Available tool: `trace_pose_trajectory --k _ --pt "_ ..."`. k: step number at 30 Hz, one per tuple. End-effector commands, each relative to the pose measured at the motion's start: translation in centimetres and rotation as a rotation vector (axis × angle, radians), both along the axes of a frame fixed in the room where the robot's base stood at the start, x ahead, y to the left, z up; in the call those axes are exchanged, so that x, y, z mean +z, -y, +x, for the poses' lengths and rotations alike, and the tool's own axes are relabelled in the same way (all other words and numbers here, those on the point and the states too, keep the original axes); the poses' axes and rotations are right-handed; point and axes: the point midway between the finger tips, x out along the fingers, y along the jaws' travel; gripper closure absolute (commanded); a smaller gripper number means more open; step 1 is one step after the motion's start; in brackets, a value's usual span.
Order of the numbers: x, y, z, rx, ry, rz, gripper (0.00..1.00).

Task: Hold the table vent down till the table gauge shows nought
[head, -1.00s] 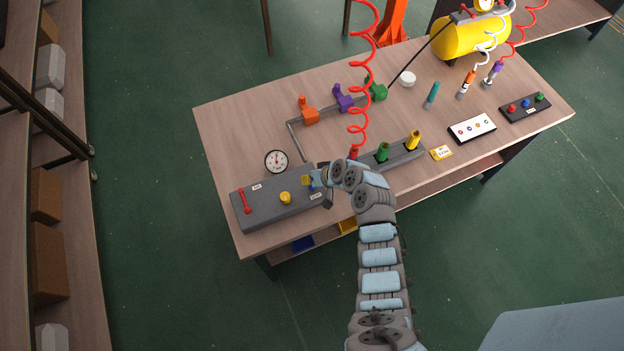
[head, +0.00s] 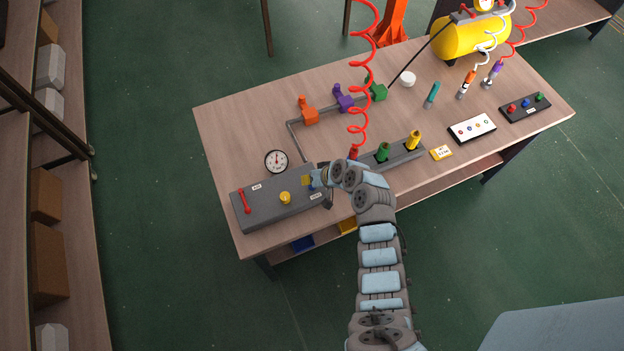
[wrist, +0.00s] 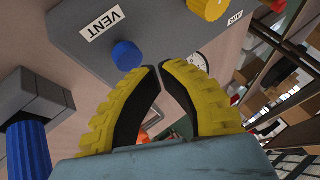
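The grey control box (head: 262,212) lies at the table's near left. Its blue vent button (wrist: 127,56) stands raised beside the VENT label (wrist: 103,24) in the wrist view. My gripper (wrist: 158,67) has yellow fingers with black pads, its tips together and empty. In that view the tips appear just beside the button; whether they touch it I cannot tell. In the head view my gripper (head: 306,180) is over the box's right end, and the arm hides part of that area. The round white table gauge (head: 276,161) stands behind the box; its needle is too small to read surely.
A yellow knob (head: 285,198) and a red lever (head: 244,201) are on the box. A grey holder (head: 400,157) with green and yellow tools stands to the right. A red coiled hose (head: 357,120) hangs by my wrist. Orange, purple and green valves (head: 343,98) stand farther back.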

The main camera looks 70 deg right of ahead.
Motion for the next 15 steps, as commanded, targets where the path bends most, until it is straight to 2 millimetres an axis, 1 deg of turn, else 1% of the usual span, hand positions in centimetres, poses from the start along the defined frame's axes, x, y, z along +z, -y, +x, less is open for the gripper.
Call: trace_pose_trajectory --k 8,15 --pt "-0.87 0.00 0.00 0.000 0.000 0.000 1.00" --pt "-0.83 0.00 -0.01 0.000 0.000 0.000 1.00"
